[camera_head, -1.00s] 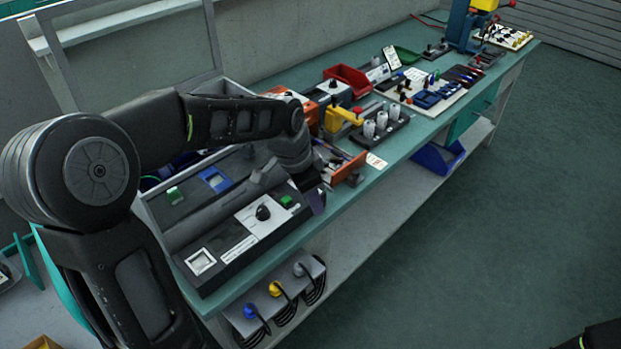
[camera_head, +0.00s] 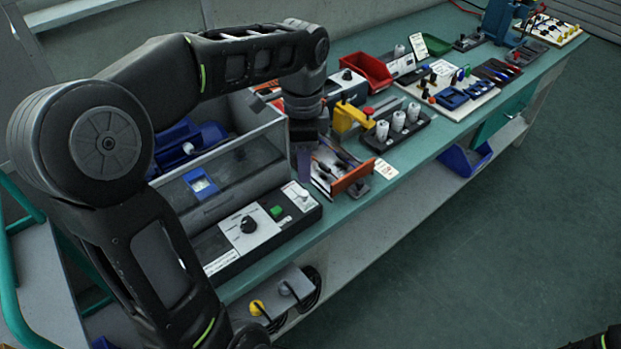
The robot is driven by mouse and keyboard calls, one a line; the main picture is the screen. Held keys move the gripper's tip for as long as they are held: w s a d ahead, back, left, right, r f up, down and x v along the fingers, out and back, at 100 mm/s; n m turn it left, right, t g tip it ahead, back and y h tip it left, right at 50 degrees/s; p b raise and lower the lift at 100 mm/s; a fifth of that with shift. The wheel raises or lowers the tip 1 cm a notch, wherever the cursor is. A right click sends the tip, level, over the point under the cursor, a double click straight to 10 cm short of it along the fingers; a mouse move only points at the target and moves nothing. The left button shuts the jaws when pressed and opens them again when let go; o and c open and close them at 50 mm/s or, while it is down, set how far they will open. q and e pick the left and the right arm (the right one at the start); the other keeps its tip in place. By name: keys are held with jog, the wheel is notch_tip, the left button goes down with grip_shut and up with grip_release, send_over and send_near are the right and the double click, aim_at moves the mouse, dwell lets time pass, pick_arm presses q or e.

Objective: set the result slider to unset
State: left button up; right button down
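I cannot make out for sure which part is the result slider. A dark control panel (camera_head: 215,268) at the front of the bench carries a black knob (camera_head: 249,224), a green button (camera_head: 277,211) and a small white control (camera_head: 302,195) at its right end. My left gripper (camera_head: 305,168) points down beyond the panel's right end, beside the orange-fronted tray (camera_head: 352,174). Its fingers are dark and partly hidden, so their opening does not show. My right gripper is out of view; only a dark piece of my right arm shows at the bottom right corner.
A clear-walled box (camera_head: 262,150) with blue parts stands behind the panel. A yellow clamp-like part (camera_head: 350,116), a rack of white cylinders (camera_head: 398,127) and a red bin (camera_head: 362,72) stand to the right. A white card (camera_head: 385,169) lies near the bench's front edge.

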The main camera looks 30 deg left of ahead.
aim_at(304, 193)
pick_arm(q)
jog(key=shift+s+r, duration=0.1)
jog(key=shift+s, duration=0.05)
jog(key=shift+f, duration=0.55)
notch_tip(304, 193, down, 7)
jog(key=shift+r, duration=0.1)
grip_shut()
dwell(1.2)
